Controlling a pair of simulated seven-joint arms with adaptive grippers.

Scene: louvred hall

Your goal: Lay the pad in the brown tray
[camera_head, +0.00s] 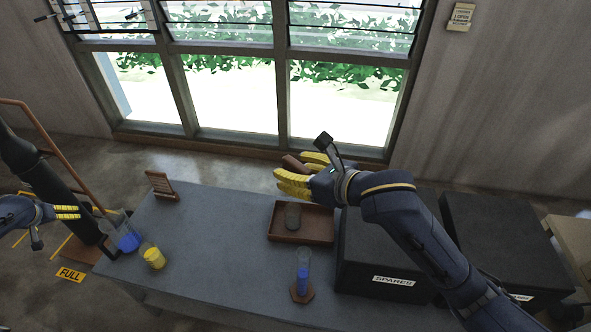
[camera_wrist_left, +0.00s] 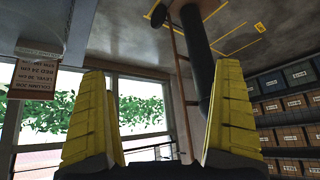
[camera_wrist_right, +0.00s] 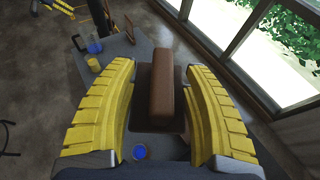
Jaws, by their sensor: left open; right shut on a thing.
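A brown block-shaped pad (camera_wrist_right: 161,88) is held between the yellow fingers of my right gripper (camera_wrist_right: 160,110), its long side pointing away from the wrist. In the head view the pad (camera_head: 293,163) shows partly behind the fingers of my right gripper (camera_head: 299,172), above the back of the table. The brown tray (camera_head: 317,235) lies on the table below, with a small grey cylinder (camera_head: 292,218) standing in it. In the right wrist view the tray is partly hidden behind the pad. My left gripper (camera_head: 78,212) is open and empty, left of the table; its fingers (camera_wrist_left: 160,120) are spread.
A blue-filled beaker (camera_head: 128,240) and a yellow-filled one (camera_head: 153,258) stand at the table's left. A blue-filled cylinder (camera_head: 303,268) stands on a brown base in front of the tray. A black SPARES box (camera_head: 365,265) is close right of the tray. A brown stand (camera_head: 161,184) is at back left.

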